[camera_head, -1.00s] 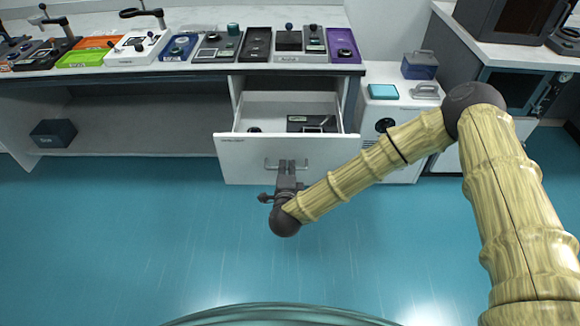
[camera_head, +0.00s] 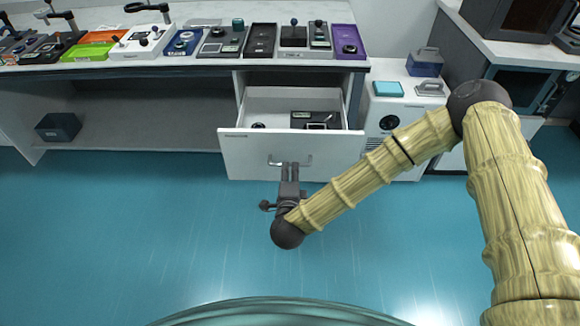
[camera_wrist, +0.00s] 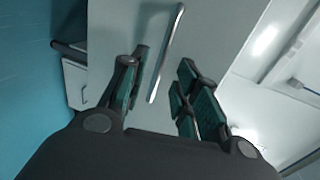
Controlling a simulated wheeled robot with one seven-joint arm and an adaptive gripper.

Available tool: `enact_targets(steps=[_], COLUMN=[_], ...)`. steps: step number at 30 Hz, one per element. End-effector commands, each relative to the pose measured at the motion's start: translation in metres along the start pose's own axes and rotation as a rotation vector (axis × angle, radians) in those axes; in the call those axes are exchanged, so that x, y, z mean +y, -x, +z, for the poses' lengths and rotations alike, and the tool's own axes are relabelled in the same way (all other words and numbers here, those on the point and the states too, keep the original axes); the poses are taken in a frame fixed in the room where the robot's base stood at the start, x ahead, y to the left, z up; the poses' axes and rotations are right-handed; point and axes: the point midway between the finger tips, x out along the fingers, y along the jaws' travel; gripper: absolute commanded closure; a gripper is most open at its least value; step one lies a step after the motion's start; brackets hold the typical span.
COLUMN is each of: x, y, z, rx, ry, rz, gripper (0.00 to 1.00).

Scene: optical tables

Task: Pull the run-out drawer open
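The drawer (camera_head: 250,157) with a white front stands pulled out from under the bench, its inside showing. A small round dark item (camera_head: 258,126) and a dark flat device (camera_head: 318,119) lie inside it. Its bar handle (camera_head: 307,161) is on the front and also shows in the wrist view (camera_wrist: 168,48). My gripper (camera_head: 290,168) is at the middle of the handle. In the wrist view its fingers (camera_wrist: 160,88) are spread, with the handle's near end between them and gaps on both sides. The gripper is open and holds nothing.
Several trays and instruments stand on the bench top (camera_head: 215,12) above. A white cabinet (camera_head: 408,113) with a teal box (camera_head: 388,89) on it stands right of the drawer. A dark box (camera_head: 58,127) sits on the low shelf at left. The blue floor (camera_head: 130,230) before the drawer is clear.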

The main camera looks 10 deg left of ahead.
Motion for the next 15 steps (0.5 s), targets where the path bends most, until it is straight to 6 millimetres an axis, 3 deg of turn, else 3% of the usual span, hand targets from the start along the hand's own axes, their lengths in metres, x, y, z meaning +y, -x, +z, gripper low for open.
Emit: enact_targets(steps=[6, 15], x=[0.001, 0.0], y=[0.04, 0.068], z=[0.001, 0.0], rx=[-0.002, -0.001], ry=[0.0, 0.0], rz=[0.001, 0.0], gripper=[0.69, 0.69])
